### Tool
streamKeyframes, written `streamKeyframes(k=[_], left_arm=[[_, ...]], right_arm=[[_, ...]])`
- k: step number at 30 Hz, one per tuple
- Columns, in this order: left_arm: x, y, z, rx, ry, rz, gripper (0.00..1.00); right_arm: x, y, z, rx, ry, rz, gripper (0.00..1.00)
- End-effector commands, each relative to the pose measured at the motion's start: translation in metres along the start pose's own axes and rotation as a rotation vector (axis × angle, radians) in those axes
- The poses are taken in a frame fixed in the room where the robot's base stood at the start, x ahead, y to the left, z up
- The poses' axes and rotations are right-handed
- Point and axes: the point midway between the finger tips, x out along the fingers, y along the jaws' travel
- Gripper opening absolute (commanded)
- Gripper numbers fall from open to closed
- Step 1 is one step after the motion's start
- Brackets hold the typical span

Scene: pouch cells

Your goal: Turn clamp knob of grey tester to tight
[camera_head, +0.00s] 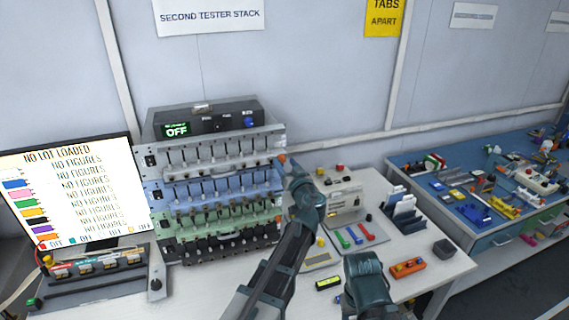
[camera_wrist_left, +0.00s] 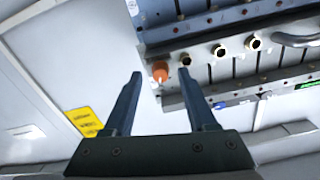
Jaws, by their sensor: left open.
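The grey tester (camera_head: 215,150) is the top tier of the stack, under a dark control box. Its clamp knob is orange; in the head view it shows at the tester's right end (camera_head: 281,158), partly by my gripper. In the left wrist view the orange knob (camera_wrist_left: 160,70) sits on the grey tester's panel (camera_wrist_left: 205,60). My left gripper (camera_wrist_left: 160,76) is open, with its fingertips on either side of the knob in the picture; I cannot tell whether they touch it. My left gripper in the head view (camera_head: 288,166) is at the tester's right end. My right gripper's fingers do not show.
Blue (camera_head: 215,190) and green (camera_head: 215,222) testers are stacked below. The control box (camera_head: 210,122) reads OFF. A monitor (camera_head: 70,195) stands left. A small tester (camera_head: 342,198), colored strips and a dark file rack (camera_head: 402,215) lie to the right. A blue bench (camera_head: 480,165) is farther right.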

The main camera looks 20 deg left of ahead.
Motion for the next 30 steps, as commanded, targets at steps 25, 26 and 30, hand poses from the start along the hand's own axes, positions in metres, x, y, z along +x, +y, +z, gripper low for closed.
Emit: streamKeyframes(k=[25, 26, 30], left_arm=[[0.0106, -0.0002, 0.0001, 0.000, 0.000, 0.000, 0.00], [0.0106, -0.0002, 0.0001, 0.000, 0.000, 0.000, 0.00], [0.0106, -0.0001, 0.0001, 0.001, 0.000, 0.000, 0.00]], right_arm=[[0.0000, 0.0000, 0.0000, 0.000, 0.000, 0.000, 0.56], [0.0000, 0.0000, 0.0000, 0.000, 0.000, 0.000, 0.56], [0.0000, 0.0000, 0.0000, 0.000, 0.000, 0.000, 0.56]])
